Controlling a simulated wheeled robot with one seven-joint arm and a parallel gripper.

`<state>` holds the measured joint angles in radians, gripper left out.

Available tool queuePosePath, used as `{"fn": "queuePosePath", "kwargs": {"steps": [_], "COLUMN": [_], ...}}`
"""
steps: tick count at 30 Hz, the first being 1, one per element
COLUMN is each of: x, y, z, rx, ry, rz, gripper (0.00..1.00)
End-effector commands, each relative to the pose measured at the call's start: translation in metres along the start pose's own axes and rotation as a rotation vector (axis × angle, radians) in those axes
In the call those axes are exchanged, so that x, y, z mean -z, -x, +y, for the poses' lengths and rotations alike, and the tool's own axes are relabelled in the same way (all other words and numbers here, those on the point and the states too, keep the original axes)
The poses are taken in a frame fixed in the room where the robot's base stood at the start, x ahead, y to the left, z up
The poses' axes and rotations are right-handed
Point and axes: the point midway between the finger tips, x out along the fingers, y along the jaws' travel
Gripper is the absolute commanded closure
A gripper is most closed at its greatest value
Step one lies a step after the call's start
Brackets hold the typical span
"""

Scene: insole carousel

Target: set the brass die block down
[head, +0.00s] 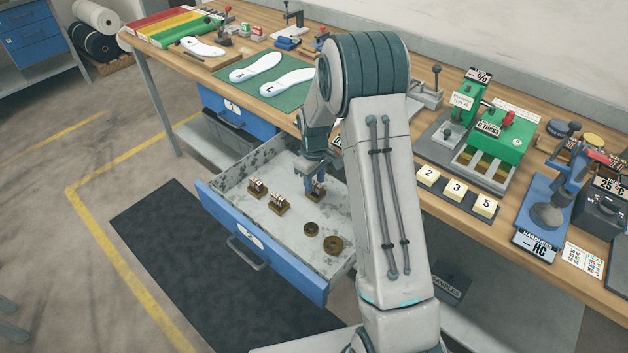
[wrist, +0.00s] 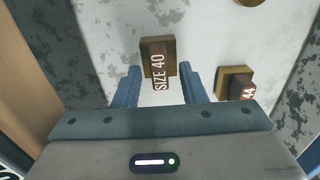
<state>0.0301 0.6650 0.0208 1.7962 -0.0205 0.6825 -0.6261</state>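The brass die block marked SIZE 40 (wrist: 158,62) stands on the pale, scuffed floor of the open blue drawer (head: 262,262). In the head view this block (head: 317,192) is the rightmost of the blocks, right under my gripper (head: 319,176). In the wrist view my gripper (wrist: 159,80) has its two blue fingers apart, one on each side of the block's near end. Gaps show between the fingers and the label piece, so it looks open. Whether the block's base touches the drawer floor evenly is hard to see.
Two more die blocks (head: 256,188) (head: 279,204) stand to the left in the drawer; one marked 44 (wrist: 238,83) shows in the wrist view. Two brass round pieces (head: 322,238) lie near the drawer front. The workbench (head: 395,150) above holds insoles and tools.

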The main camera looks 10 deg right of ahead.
Motion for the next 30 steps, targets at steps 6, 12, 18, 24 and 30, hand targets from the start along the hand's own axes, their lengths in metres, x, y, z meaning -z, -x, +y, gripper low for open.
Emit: {"fn": "queuePosePath", "kwargs": {"steps": [6,12,18,24,30], "x": [0.001,0.000,0.001,-0.010,-0.051], "y": [0.045,0.087,0.113,0.133,0.176], "z": [0.001,0.001,0.001,-0.008,-0.040], "rx": [-0.004,-0.004,-0.003,-0.011,-0.043], "ry": [0.000,-0.001,0.000,-0.031,-0.157], "rz": [0.005,0.004,0.003,0.012,0.053], "gripper": [0.62,0.62,0.62,0.62,0.62]}}
